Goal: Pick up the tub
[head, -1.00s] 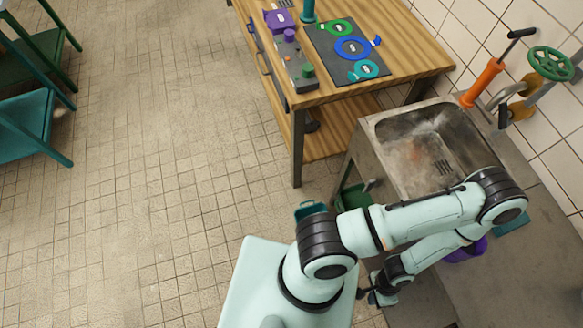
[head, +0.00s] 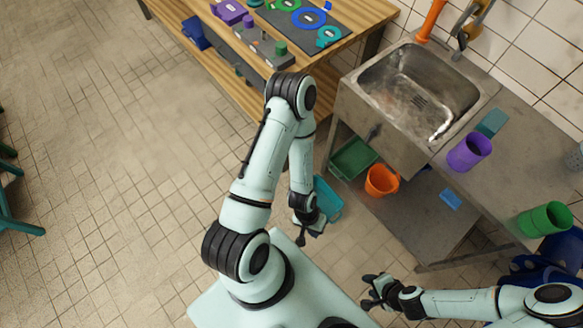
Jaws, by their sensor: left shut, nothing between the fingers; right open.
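A teal tub (head: 329,199) is low down in front of the sink unit, partly hidden by my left forearm and wrist. A green tray-like tub (head: 352,157) and an orange bucket (head: 381,181) are low under the sink, to its right. Which one is the named tub, I cannot tell. My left gripper (head: 304,237) hangs pointing down, shut and empty, just below and left of the teal tub in the picture. My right gripper (head: 371,291) is open and empty at the lower middle, apart from all of them.
The metal sink counter (head: 490,165) carries a purple cup (head: 469,152), a green cup (head: 545,219) and a teal block (head: 491,122). A blue piece (head: 450,198) lies on its lower shelf. A wooden workbench (head: 345,50) stands behind.

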